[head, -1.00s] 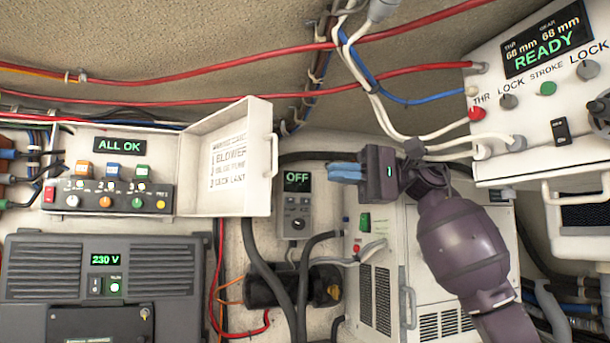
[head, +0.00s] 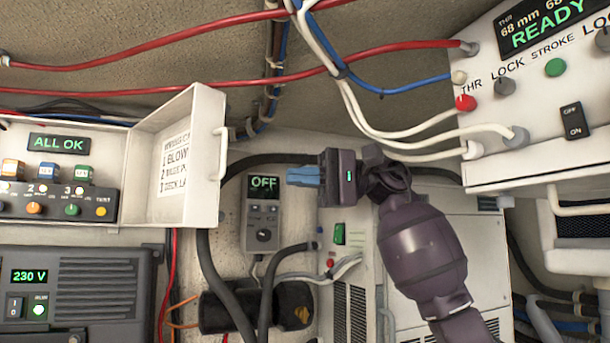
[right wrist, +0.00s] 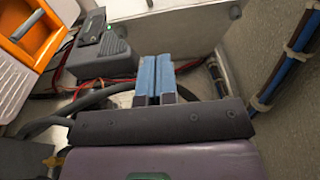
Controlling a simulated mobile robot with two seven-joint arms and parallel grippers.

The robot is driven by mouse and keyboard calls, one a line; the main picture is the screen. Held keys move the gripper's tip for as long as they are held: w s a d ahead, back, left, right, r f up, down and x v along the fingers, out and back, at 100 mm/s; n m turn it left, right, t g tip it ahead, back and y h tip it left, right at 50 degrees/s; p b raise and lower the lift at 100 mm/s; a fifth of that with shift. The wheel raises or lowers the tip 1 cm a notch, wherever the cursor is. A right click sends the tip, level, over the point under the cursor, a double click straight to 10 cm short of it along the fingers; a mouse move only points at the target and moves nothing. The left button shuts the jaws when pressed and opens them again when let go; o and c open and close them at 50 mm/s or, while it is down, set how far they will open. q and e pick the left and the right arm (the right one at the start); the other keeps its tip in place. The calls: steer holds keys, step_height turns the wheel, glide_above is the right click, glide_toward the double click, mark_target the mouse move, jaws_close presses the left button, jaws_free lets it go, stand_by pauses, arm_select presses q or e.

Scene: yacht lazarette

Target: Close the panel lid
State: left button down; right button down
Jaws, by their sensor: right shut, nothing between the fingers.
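The panel lid (head: 178,160) is white with a printed label and a bar handle (head: 222,150) on its right edge. It stands open at the right side of the white panel box (head: 125,205), whose display reads ALL OK. My right gripper (head: 288,177) is shut and empty, its blue fingers pointing left. In the head view it is right of the handle and a little below it, with a visible gap. The blue fingers also show in the right wrist view (right wrist: 155,70), before a pale surface (right wrist: 185,40) that may be the lid. My left gripper is out of view.
Below the panel is a grey 230 V unit (head: 100,290). A small control box reading OFF (head: 263,215) and thick black hoses (head: 212,270) are below my right gripper. A white READY box (head: 535,110) is at right. Red cables (head: 200,86) cross above.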

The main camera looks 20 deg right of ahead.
steer(key=p, duration=0.1)
glide_toward(214, 170)
steer(key=w+a, duration=0.2)
steer(key=shift+s+a, duration=0.3)
steer(key=shift+a, duration=0.3)
steer(key=shift+s+a, duration=0.35)
steer(key=shift+a, duration=0.3)
steer(key=shift+s+a+p, duration=0.35)
steer(key=shift+s+a, duration=0.2)
steer(key=shift+a, duration=0.15)
